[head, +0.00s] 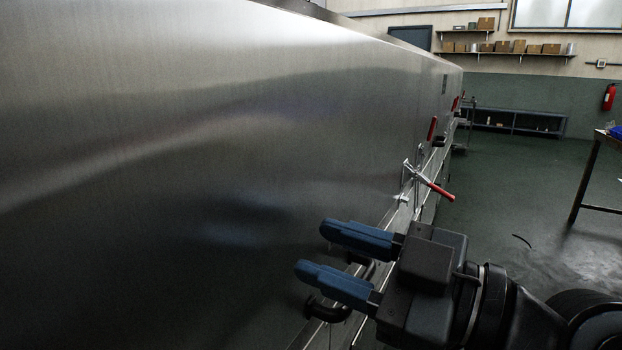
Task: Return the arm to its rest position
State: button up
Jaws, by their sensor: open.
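My gripper (310,248) is in the lower middle of the head view. Its two blue fingers point left and are apart, with nothing between them. My arm reaches in from the lower right corner. The fingers are in front of the large brushed-metal wall of the dryer (190,130); I cannot tell how close they are to it. A black curved handle (326,313) shows just below the lower finger, and I cannot tell whether they touch.
A red-handled clamp (436,189) sticks out from the dryer side beyond my gripper, with another red handle (432,129) farther along. A table (588,175) stands at the right edge. A low shelf (515,122) is at the back wall. Green floor (510,190) between is mostly clear.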

jog(key=s+d+f+m+t+h, duration=0.4)
jog(key=f+m+h, duration=0.1)
jog(key=f+m, duration=0.35)
jog(key=s+d+f+m+t+h, duration=0.3)
jog(key=d+f+m+h, duration=0.3)
jog(key=f, duration=0.3)
jog(key=s+d+f+m+h, duration=0.1)
jog(key=s+d+f+h, duration=0.15)
jog(key=s, duration=0.55)
jog(key=s+d+f+g+h, duration=0.1)
jog(key=s+d, duration=0.3)
jog(key=s, duration=0.5)
jog(key=s+d+f+m+h, duration=0.1)
jog(key=s+d+h, duration=0.15)
jog(key=s, duration=0.55)
notch_tip(320, 180, down, 11)
jog(key=y+b, duration=0.1)
jog(key=b, duration=0.9)
notch_tip(320, 180, up, 29)
jog(key=p, duration=2.8)
jog(key=shift+w, duration=0.2)
jog(key=shift+d+f, duration=0.15)
jog(key=shift+d, duration=0.05)
